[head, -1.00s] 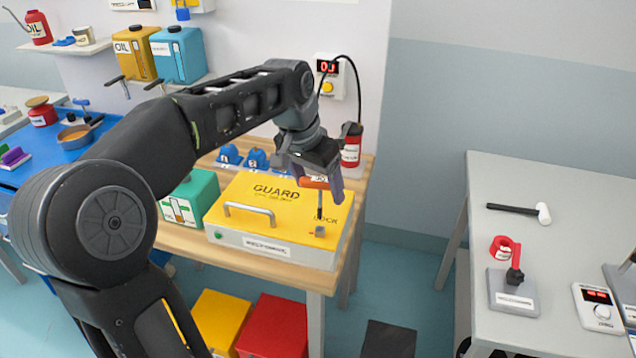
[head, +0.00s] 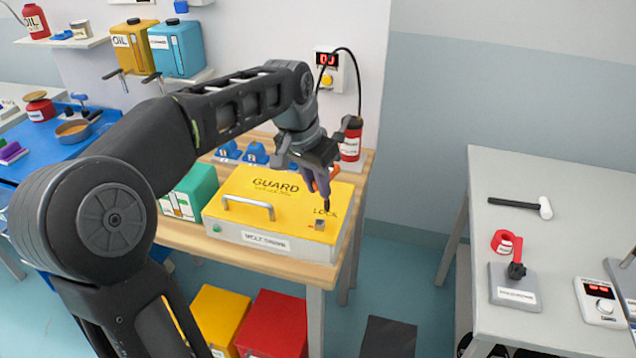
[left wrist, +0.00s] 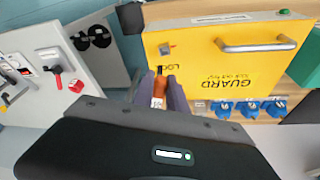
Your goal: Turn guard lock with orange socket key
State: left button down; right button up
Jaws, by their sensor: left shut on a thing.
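The yellow guard cover (head: 290,195) with a silver handle lies on the wooden table, and it also fills the top of the left wrist view (left wrist: 205,65). The guard lock (head: 318,224) is a small square post near the cover's front right corner; it shows in the left wrist view (left wrist: 167,49) too. My left gripper (head: 322,180) is shut on the orange socket key (left wrist: 159,88), whose dark shaft points down. The key's tip is above the cover and behind the lock, apart from it. My right gripper is not in view.
A red bottle (head: 351,143) stands at the table's back right corner. A teal box (head: 190,192) is left of the cover, and blue numbered pieces (head: 255,154) sit behind it. A grey table (head: 570,190) stands at the right.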

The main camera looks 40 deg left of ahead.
pick_arm(q)
jog(key=shift+s+f, duration=0.1)
jog(key=shift+s+a+f+b, duration=0.1)
jog(key=shift+s+f+b, duration=0.15)
jog(key=shift+s+b, duration=0.3)
jog(key=shift+s+f+b, duration=0.25)
jog(key=shift+s+b, duration=0.15)
jog(key=shift+s, duration=0.25)
dwell(0.5)
jog(key=shift+f+b, duration=0.45)
jog(key=shift+f, duration=0.15)
dwell(0.5)
jog(key=shift+r, duration=0.1)
jog(key=shift+r+p, duration=2.55)
jog(key=shift+r, duration=0.4)
jog(key=shift+s+a, duration=0.1)
